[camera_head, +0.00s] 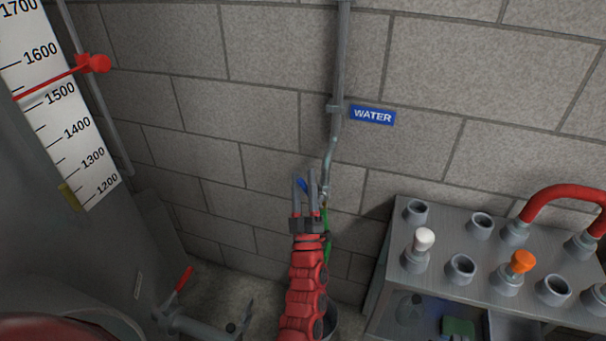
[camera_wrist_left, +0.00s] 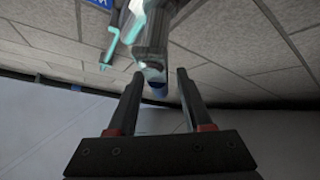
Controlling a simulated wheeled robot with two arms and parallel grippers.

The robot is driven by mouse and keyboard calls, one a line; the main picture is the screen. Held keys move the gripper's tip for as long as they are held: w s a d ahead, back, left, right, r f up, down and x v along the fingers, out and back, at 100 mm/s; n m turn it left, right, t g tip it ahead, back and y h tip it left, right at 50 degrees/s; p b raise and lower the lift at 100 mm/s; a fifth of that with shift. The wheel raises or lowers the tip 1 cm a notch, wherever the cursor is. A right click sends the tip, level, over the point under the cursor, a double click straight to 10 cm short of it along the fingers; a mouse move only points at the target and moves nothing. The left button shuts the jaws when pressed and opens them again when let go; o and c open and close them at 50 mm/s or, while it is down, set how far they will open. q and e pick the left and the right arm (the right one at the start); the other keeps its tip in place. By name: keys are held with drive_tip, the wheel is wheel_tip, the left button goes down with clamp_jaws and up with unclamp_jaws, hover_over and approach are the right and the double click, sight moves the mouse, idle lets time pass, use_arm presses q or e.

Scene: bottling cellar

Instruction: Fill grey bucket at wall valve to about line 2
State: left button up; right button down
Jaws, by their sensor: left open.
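My left gripper (camera_head: 305,176) is open in front of the wall, at the lower end of the water pipe (camera_head: 334,140). In the left wrist view, the valve body (camera_wrist_left: 150,45) hangs at the far end of the gap between the open fingers (camera_wrist_left: 156,75). A grey rim, likely the bucket (camera_head: 331,320), shows low behind my left arm, mostly hidden. Its lines and water level are not visible.
A blue WATER sign (camera_head: 372,115) is beside the pipe. A green hose (camera_head: 327,240) shows behind my arm. A grey rack (camera_head: 395,270) with sockets, plugs and a red hose stands right. A tank with a scale (camera_head: 75,130) and a red-handled valve (camera_head: 183,280) are left.

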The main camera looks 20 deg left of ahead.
use_arm(q)
drive_tip(key=v, duration=1.5)
drive_tip(key=shift+b, duration=0.3)
drive_tip(key=shift+s+f, duration=0.15)
